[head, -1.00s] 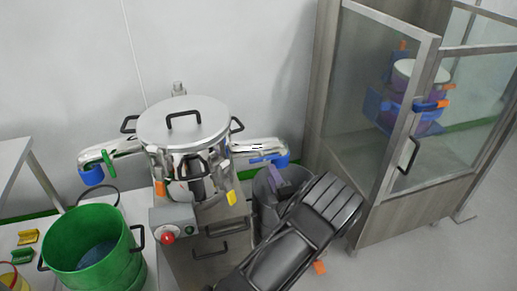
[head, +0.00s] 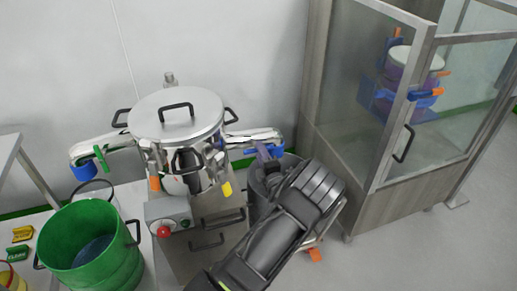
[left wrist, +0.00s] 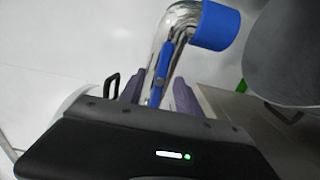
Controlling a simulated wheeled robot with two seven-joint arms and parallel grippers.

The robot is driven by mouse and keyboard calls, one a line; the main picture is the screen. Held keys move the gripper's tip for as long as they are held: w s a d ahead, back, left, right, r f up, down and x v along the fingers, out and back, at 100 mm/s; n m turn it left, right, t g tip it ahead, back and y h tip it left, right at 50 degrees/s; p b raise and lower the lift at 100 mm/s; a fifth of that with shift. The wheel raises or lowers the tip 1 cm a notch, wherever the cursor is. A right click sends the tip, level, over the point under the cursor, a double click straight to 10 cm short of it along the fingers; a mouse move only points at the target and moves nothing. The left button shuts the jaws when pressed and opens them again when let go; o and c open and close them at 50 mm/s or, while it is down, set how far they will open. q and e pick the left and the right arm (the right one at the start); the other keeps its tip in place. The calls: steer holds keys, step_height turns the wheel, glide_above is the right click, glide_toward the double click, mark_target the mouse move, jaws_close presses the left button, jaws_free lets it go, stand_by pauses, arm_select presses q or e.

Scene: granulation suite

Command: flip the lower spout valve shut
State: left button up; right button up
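The right spout (head: 255,136) of the steel machine is a shiny pipe with a blue outlet (left wrist: 216,27). Its blue valve lever (left wrist: 164,62) lies along the pipe in the left wrist view. My left gripper (head: 264,152) is at this spout. Its purple fingers (left wrist: 157,94) are apart, one on each side of the lever, and I cannot tell whether either touches it. In the head view the fingers hide most of the lever. The left spout (head: 100,147) has a green lever (head: 101,158) and a blue outlet. My right gripper is not in view.
A grey bin (head: 258,190) stands below the right spout, partly behind my arm. A green bucket (head: 122,262) stands at the lower left. A red button (head: 163,231) is on the machine's front. A glass-doored cabinet (head: 372,210) stands at right.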

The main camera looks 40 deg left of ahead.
arm_select(q)
steer(key=shift+x, duration=1.1)
steer(key=shift+c, duration=0.2)
jaws_close()
